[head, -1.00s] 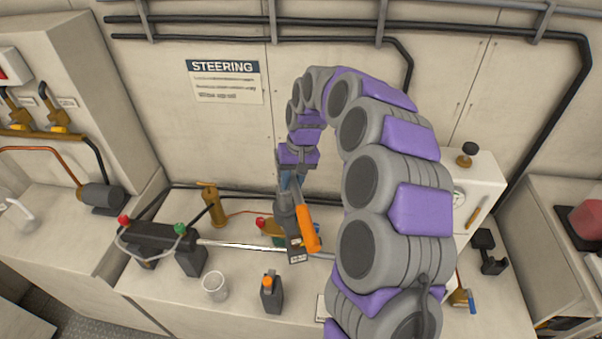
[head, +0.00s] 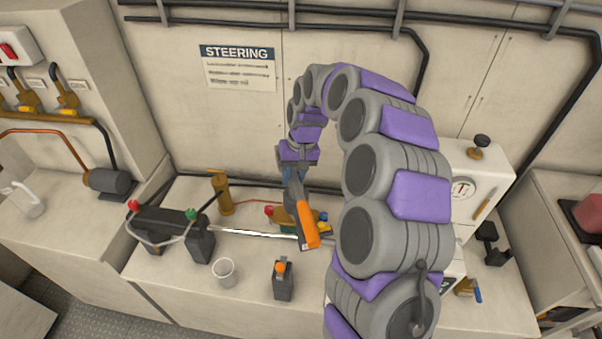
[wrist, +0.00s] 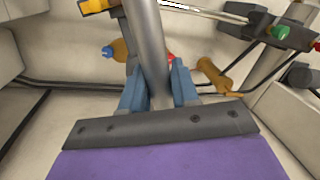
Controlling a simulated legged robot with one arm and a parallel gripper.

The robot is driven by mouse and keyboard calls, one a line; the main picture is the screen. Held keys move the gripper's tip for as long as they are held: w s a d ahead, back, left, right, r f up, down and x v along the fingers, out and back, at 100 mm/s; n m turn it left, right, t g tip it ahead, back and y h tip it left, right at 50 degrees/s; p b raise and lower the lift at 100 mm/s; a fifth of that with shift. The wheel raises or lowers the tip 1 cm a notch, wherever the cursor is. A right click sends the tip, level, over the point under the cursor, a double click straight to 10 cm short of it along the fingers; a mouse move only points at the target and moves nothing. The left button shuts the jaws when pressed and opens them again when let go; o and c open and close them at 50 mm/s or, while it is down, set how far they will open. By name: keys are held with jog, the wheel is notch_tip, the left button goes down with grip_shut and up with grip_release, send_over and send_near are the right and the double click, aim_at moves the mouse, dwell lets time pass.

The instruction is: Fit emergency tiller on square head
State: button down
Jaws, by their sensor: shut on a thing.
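My gripper (head: 293,178) points down over the steering bench. Its blue fingers, seen in the wrist view (wrist: 158,80), are shut on the emergency tiller, a grey round bar (wrist: 146,35). In the head view the tiller's orange part (head: 307,225) hangs tilted below the gripper, with a dark grey part along its left side. A brass-coloured fitting (head: 281,215) with red and blue caps is just behind it. The square head cannot be made out; the tiller and my arm cover part of that area. I cannot tell whether the tiller touches anything below.
A black steering ram (head: 165,222) with a bright rod (head: 245,233) lies left of the tiller. A brass cylinder (head: 222,194), a clear cup (head: 224,272) and a dark bottle with orange cap (head: 283,280) stand nearby. A white cabinet (head: 468,165) is right. The front left bench is clear.

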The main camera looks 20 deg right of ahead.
jog(key=shift+a, duration=0.15)
jog(key=shift+d+f, duration=0.15)
jog(key=shift+d, duration=0.55)
jog(key=shift+a, duration=1.1)
jog(key=shift+s+d+f, duration=0.1)
jog(key=shift+d+f, duration=0.1)
jog(key=shift+d, duration=0.3)
jog(key=shift+d+f, duration=0.2)
jog(key=shift+d, duration=0.25)
jog(key=shift+s+d+f, duration=0.1)
jog(key=shift+d+f, duration=0.35)
jog(key=shift+f, duration=0.05)
dwell(1.3)
